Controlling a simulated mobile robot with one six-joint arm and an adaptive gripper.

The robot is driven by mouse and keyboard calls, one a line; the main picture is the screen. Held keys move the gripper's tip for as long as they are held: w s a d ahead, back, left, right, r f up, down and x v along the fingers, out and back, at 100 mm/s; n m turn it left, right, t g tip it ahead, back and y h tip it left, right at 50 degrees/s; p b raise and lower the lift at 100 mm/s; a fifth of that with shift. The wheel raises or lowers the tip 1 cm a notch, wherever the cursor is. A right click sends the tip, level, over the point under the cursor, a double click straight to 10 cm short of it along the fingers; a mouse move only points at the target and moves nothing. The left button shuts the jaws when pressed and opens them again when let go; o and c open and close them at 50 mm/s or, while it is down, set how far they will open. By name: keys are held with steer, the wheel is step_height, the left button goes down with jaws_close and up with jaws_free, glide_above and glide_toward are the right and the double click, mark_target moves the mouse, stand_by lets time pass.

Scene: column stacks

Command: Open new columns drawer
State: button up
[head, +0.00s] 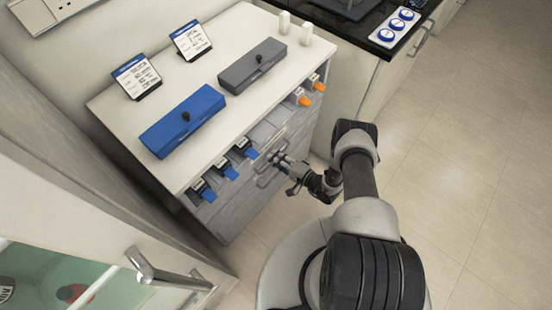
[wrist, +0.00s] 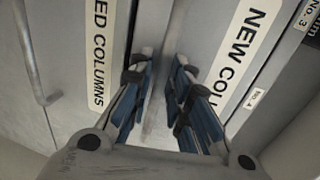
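The new columns drawer, with its "NEW COLU..." label (wrist: 243,55), is in the right half of the wrist view and looks shut. Its pale bar handle (wrist: 159,100) runs between my gripper's fingers (wrist: 163,68). The fingers are apart, one on each side of the bar, and I see no firm grip on it. In the head view my gripper (head: 279,160) is at the cabinet front, by the drawer handles, and partly hides them.
A drawer labelled "...ED COLUMNS" (wrist: 98,50) lies beside it, with its own handle (wrist: 28,55). Blue-tipped holders (head: 228,171) and orange-tipped ones (head: 304,100) stick out above the drawers. A blue case (head: 182,122) and grey case (head: 252,66) lie on top. Floor at right is clear.

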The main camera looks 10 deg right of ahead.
jaws_close()
steer(key=shift+s+d, duration=0.1)
stand_by(0.4)
